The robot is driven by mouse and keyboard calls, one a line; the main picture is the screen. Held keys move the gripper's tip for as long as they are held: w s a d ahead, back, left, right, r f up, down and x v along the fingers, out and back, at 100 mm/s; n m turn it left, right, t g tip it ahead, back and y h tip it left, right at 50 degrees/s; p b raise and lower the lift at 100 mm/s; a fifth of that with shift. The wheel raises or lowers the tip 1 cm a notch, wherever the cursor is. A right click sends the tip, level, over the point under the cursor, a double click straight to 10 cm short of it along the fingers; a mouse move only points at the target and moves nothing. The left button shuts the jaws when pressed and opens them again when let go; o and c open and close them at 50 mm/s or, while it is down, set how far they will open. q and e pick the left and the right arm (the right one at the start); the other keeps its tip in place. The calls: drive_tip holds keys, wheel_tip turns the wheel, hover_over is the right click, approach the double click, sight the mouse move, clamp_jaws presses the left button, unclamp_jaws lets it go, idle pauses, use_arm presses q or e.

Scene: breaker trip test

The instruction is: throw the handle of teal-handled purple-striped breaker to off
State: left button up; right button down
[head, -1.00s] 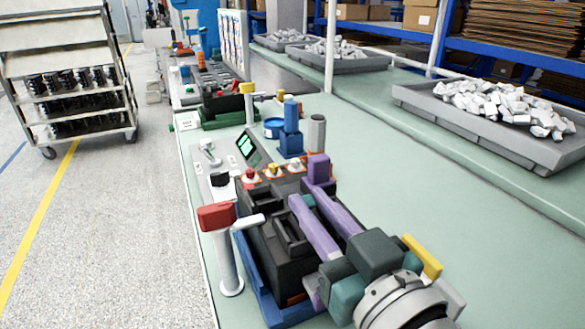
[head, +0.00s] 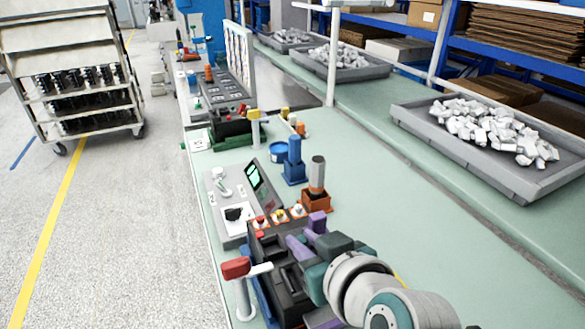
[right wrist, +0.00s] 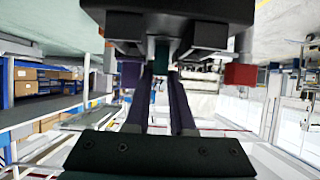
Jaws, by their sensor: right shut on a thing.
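The purple-striped breaker has a black body (head: 267,262) and stands at the near end of the bench in the head view. A purple block (head: 318,222) rises at its far right corner. My right gripper (head: 294,243) reaches over the breaker from the right, its purple fingers close above the body. In the right wrist view the teal handle (right wrist: 161,52) shows between the two fingers, and the gripper is shut on it. The gripper and arm hide the handle in the head view, along with much of the breaker's right side. My left gripper is not in view.
A red-topped white post (head: 236,268) stands close left of the breaker. Behind the breaker are a panel with a green screen (head: 258,176), a brown block with a grey cylinder (head: 317,198) and a blue one (head: 294,163). The bench (head: 420,235) is clear at right.

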drive_tip(key=shift+w+a+r+g+p, duration=0.15)
drive_tip(key=shift+w+g+p, duration=0.25)
drive_tip(key=shift+g+p, duration=0.35)
drive_tip(key=c, duration=0.8)
unclamp_jaws()
drive_tip(key=shift+o, duration=0.2)
